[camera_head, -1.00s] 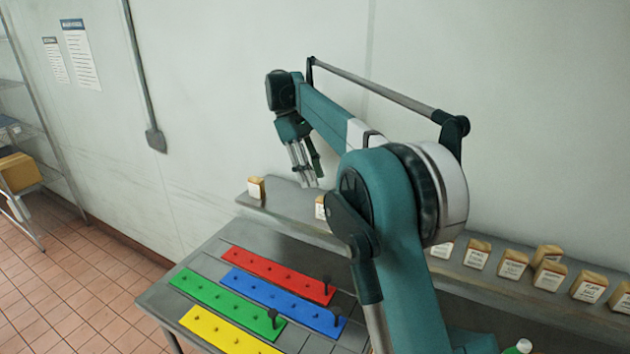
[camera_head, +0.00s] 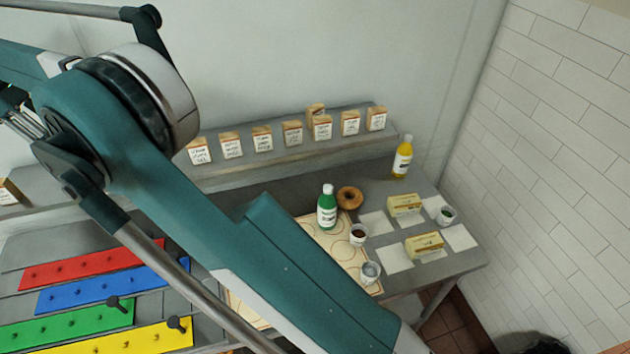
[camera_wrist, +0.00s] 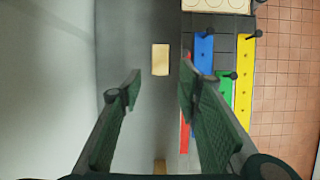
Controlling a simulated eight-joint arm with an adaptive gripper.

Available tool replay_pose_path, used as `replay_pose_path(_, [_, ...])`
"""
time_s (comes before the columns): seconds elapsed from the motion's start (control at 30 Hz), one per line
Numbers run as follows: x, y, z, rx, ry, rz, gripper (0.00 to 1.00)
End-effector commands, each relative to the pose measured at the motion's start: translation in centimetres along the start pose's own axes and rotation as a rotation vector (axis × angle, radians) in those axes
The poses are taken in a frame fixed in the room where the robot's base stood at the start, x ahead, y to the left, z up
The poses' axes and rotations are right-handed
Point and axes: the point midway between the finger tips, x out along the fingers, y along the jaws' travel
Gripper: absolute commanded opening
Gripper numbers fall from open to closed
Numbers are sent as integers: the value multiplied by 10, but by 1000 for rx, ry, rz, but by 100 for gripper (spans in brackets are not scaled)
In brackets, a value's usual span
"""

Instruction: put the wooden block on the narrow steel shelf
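Several labelled wooden blocks stand on the narrow steel shelf (camera_head: 225,172) along the wall; I cannot tell which one the task means. One block (camera_head: 8,192) is at the far left edge, and a row runs rightward to an end block (camera_head: 376,118). One block (camera_head: 316,109) shows above another (camera_head: 322,127), behind or on top of it. My gripper (camera_head: 24,122) is partly cut off at the left. In the wrist view its fingers (camera_wrist: 161,88) are apart and empty above the shelf (camera_wrist: 143,120). One block (camera_wrist: 160,59) lies beyond the fingertips, another (camera_wrist: 160,166) near the bottom edge.
The table below holds red (camera_head: 85,265), blue, green and yellow strips with dark pegs. On its right are a green bottle (camera_head: 327,208), bagel (camera_head: 350,197), cups, wrapped packs (camera_head: 405,204) and a yellow bottle (camera_head: 402,158). My arm hides the middle.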

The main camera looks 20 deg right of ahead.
Motion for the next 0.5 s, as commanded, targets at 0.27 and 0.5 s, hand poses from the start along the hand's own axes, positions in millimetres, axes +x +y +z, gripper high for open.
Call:
replay_pose_path(0.27, [-2,7,30,46,24,3,34])
replay_pose_path(0.5, [-4,16,89,136,73,13,34])
